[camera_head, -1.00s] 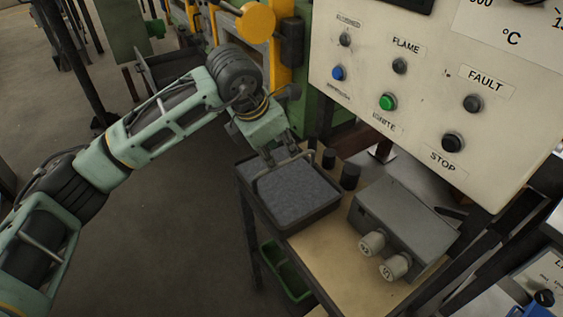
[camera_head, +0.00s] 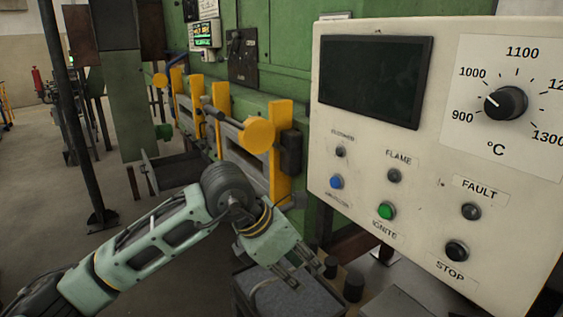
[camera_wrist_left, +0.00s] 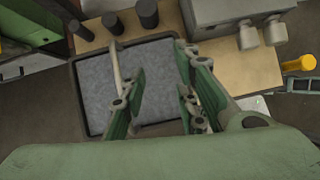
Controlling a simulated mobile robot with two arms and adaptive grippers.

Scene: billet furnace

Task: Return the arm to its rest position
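My left arm, pale green with dark joints, reaches in from the lower left in the head view. Its gripper (camera_head: 290,277) points down over a dark tray (camera_head: 240,296) with a grey lining. In the left wrist view the two fingers (camera_wrist_left: 158,95) are apart, with the tray's grey lining (camera_wrist_left: 150,70) visible between them. The gripper is open and nothing shows held in it. Whether the fingertips touch the lining cannot be told. My right gripper is not in view.
A control panel (camera_head: 455,150) with buttons and a dial stands close on the right. Yellow posts and a yellow disc (camera_head: 257,135) stand behind the arm. Dark cylinders (camera_head: 353,285) and a grey box (camera_wrist_left: 225,12) are beside the tray. Open floor (camera_head: 120,240) lies left.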

